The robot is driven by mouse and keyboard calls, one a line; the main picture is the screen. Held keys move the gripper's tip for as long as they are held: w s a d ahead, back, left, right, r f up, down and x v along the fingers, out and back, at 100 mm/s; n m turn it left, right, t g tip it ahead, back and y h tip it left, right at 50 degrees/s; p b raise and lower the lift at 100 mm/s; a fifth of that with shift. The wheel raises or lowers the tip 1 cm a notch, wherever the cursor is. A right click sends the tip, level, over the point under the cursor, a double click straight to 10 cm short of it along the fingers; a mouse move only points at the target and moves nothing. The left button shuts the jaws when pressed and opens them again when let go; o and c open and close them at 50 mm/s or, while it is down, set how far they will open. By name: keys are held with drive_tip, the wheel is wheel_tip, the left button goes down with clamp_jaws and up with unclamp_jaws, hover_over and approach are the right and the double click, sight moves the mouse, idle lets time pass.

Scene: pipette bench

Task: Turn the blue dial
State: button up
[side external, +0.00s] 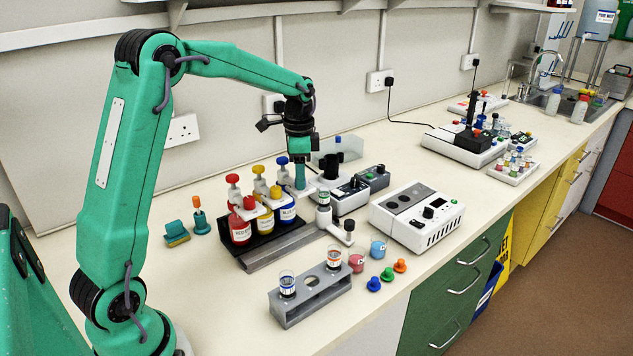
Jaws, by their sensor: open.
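Three dispenser bottles stand in a row in a black rack (262,250), with red, yellow and blue bodies. The blue bottle (287,213) is at the right end and has a blue top cap (282,161). The red and yellow bottles carry a matching round knob at the front. On the blue one, that spot is behind my gripper, so I cannot clearly see the blue dial. My gripper (300,184) is open and points down at the front of the blue dispenser. I cannot tell whether it touches it.
A grey rack (311,297) with small cups stands in front. Loose blue, green and orange knobs (387,274) lie to its right. The counter's front edge is bare.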

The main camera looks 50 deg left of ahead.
drive_tip(key=shift+f, duration=0.35)
drive_tip(key=shift+c, duration=0.3)
drive_tip(key=c, duration=0.9)
drive_tip(key=shift+c, duration=0.2)
